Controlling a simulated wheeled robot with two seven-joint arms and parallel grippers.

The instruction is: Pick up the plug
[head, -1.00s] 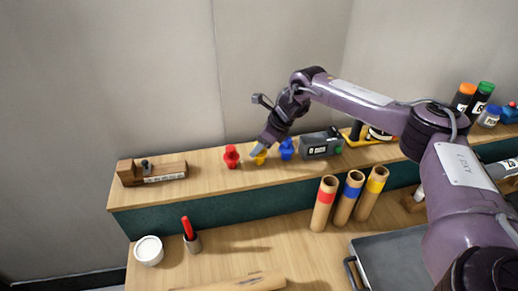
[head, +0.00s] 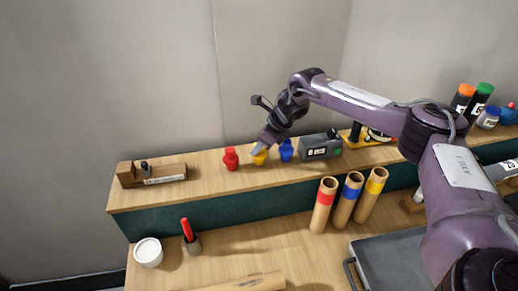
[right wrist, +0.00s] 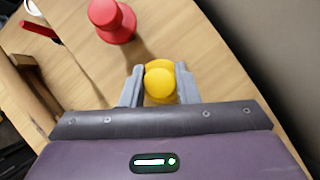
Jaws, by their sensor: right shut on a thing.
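The yellow plug (head: 259,156) stands on the raised wooden shelf between a red plug (head: 231,158) and a blue plug (head: 286,150). My right gripper (head: 261,149) reaches down over the yellow plug. In the right wrist view my right gripper (right wrist: 159,88) has one finger on each side of the yellow plug (right wrist: 160,82) and is shut on it. The red plug (right wrist: 112,20) stands apart, to the upper left in that view. I cannot tell whether the yellow plug is clear of the shelf. My left gripper is not in view.
A grey device (head: 320,147) stands right of the blue plug. A wooden block tool (head: 152,173) lies at the shelf's left. Below stand several cardboard tubes (head: 348,199), a white tub (head: 148,252) and a cup with a red stick (head: 192,242). A grey tray (head: 395,262) lies lower right.

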